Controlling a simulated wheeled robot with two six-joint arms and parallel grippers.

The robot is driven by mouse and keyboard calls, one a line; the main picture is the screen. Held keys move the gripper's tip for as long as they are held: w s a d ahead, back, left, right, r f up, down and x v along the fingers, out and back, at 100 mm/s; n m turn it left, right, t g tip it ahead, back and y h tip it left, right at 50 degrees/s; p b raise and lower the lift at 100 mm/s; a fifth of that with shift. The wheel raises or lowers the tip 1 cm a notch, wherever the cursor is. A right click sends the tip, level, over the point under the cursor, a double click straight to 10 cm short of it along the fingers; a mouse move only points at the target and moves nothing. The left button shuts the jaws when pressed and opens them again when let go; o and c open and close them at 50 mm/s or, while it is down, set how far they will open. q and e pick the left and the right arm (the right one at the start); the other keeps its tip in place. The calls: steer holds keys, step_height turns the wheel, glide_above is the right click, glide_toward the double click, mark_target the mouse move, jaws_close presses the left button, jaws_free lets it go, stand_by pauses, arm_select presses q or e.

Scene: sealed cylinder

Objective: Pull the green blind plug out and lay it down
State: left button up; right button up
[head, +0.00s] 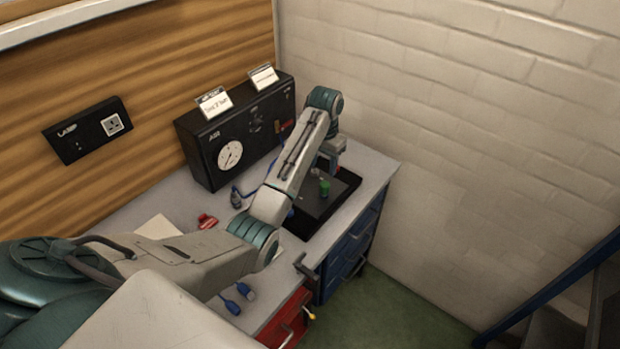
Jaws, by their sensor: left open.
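The green blind plug (324,187) shows as a small green upright piece above the dark tray (345,190) at the right end of the bench. What it sits in is too small to tell. My left arm reaches across the bench, and my left gripper (328,160) hangs just behind the plug, apart from it as far as I can see. The gripper is open, its fingertips partly hidden by my forearm. My right gripper is not in view.
A black panel box (228,156) with a dial stands along the wall. A red piece (207,221), a small dark bottle (236,198) and blue-handled items (238,300) lie on the grey bench (372,165). The bench's right end is clear.

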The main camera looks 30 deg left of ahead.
mark_target(325, 184)
arm_select(q)
steer(key=shift+d+r, duration=0.3)
steer(key=shift+d, duration=0.55)
steer(key=shift+s+f, duration=0.1)
steer(key=shift+f, duration=0.05)
steer(key=f, duration=0.2)
steer(key=a+f, duration=0.1)
steer(key=f, duration=0.1)
steer(key=shift+f, duration=0.2)
steer(key=f, duration=0.3)
steer(key=shift+d, duration=0.2)
steer(key=shift+f+b, duration=0.3)
steer(key=shift+f, duration=0.5)
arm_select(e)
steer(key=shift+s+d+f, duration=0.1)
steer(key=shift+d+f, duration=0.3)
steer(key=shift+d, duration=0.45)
arm_select(q)
steer(key=shift+r+p, duration=0.1)
steer(key=shift+p, duration=0.25)
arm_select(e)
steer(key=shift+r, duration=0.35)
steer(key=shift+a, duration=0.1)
